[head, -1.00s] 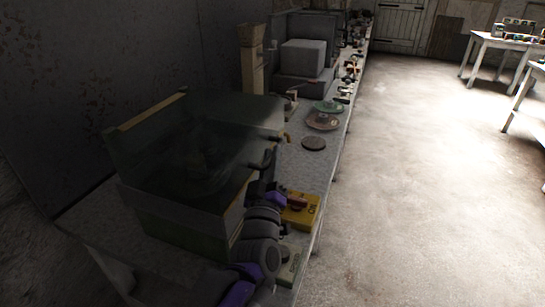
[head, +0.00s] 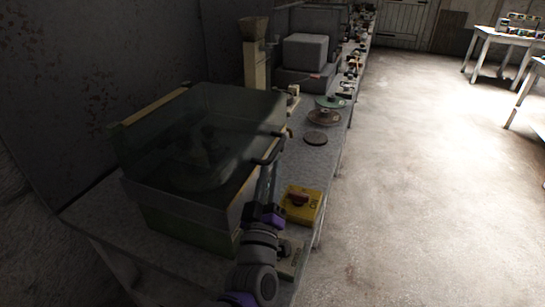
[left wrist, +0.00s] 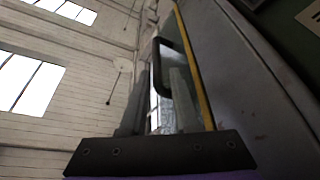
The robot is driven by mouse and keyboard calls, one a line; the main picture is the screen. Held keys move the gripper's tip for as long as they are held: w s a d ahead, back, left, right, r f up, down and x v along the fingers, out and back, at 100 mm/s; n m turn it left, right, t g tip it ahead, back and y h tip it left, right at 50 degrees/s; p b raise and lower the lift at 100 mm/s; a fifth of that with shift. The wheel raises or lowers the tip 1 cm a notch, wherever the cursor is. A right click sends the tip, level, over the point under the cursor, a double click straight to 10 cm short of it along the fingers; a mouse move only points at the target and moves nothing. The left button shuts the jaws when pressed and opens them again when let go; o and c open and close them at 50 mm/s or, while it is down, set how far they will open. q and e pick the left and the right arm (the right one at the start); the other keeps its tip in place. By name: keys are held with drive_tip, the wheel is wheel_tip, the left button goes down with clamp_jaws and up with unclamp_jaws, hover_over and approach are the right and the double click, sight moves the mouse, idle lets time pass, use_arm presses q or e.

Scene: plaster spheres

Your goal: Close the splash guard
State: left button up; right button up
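The splash guard (head: 215,105) is a clear, box-like cover with yellow edge strips, around a dark machine on the bench in the head view. A dark handle (head: 267,157) sits on its right side near a yellow edge. My left gripper (head: 265,208) is just below and in front of this handle, by the guard's near right corner. In the left wrist view the handle (left wrist: 160,65) and a yellow-edged clear panel are just beyond my fingers (left wrist: 160,105), which stand apart with a gap between them. Contact with the handle cannot be told. My right gripper is out of view.
Several round discs (head: 316,139) lie farther back. A grey block (head: 305,50) and a tall beige post (head: 255,68) stand behind.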

use_arm(q)
drive_tip(key=v, duration=0.5)
drive_tip(key=shift+s+f, duration=0.1)
drive_tip(key=shift+s, duration=0.1)
